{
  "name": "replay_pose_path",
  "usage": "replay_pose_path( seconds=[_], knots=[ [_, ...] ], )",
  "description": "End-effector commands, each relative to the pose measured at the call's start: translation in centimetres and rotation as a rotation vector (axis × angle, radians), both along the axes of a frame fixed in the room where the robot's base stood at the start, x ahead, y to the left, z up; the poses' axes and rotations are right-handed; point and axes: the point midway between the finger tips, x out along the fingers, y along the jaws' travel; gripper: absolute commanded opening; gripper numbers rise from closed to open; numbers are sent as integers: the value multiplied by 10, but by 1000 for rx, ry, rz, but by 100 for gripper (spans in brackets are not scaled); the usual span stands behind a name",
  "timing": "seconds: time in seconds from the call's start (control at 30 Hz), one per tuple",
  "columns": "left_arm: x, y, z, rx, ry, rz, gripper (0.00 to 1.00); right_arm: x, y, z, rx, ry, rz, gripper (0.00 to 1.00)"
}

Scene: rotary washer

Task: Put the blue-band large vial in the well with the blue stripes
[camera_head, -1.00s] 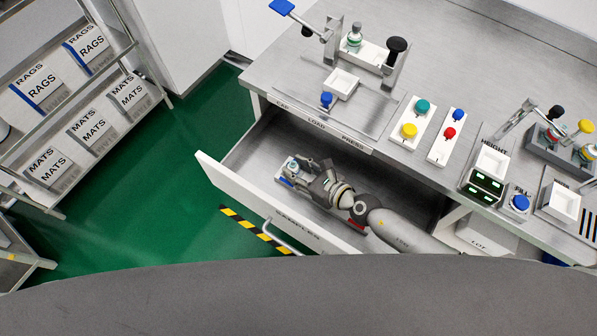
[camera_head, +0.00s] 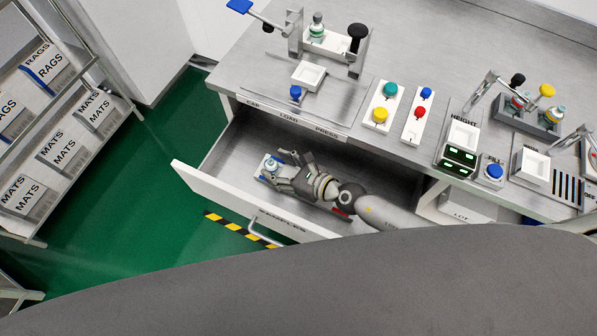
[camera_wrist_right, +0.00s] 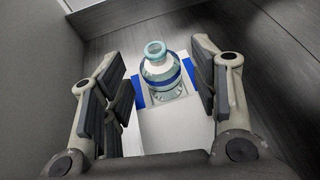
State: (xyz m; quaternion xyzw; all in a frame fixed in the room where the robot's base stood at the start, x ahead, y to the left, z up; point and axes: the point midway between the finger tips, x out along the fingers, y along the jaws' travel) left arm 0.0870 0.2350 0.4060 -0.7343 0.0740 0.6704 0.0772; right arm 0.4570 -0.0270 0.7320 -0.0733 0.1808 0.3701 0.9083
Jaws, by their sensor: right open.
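The blue-band large vial (camera_wrist_right: 160,72) stands upright in a white holder (camera_wrist_right: 178,128) with blue patches on both sides of the vial. In the head view, the vial (camera_head: 270,164) is at the left end of the open drawer. My right gripper (camera_wrist_right: 157,66) is open, its fingers on either side of the vial with gaps visible. In the head view, my right gripper (camera_head: 279,168) reaches into the drawer from the right. My left gripper is not in view.
The drawer's front panel (camera_head: 232,200) and side walls surround my right gripper. On the bench above are a press station (camera_head: 328,42), button panels (camera_head: 381,107), a height gauge (camera_head: 460,150) and a rack of vials (camera_head: 527,115). A shelf (camera_head: 85,130) stands at the left.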

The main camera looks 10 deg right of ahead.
Motion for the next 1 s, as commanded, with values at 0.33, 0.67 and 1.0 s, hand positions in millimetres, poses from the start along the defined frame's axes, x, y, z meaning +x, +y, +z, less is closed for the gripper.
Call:
replay_pose_path(
  seconds=[0.33,0.67,1.0],
  knots=[
    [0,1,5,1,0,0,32,-50,-49,27,-4,1,3,55],
    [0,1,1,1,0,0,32,-72,-70,40,-2,0,2,55],
    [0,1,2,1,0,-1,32,-72,-70,42,-1,0,1,55]
  ],
)
